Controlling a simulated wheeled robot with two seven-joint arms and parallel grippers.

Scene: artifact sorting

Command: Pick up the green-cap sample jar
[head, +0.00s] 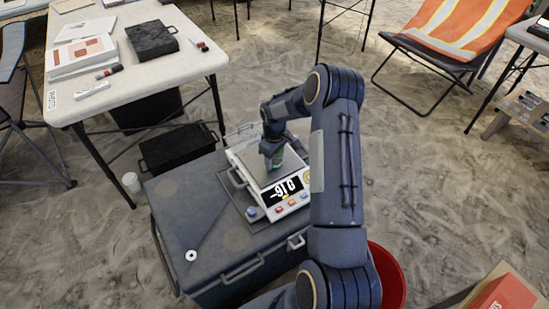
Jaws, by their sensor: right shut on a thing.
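My right gripper (273,151) points down over the pan of a white digital scale (290,208). It is shut on a small jar with green on it (276,163); the fingers and wrist hide much of the jar. I cannot tell whether the jar touches the pan or hangs just above it. The scale's display shows a negative number. The scale stands on a grey case (185,215). My left gripper is not in view.
A small blue-topped item (252,212) is beside the scale, and a white ring (191,256) lies on the case. A table (130,95) with papers and a black case (152,39) stands upper left. A red bucket (392,275) stands lower right, partly behind my arm.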

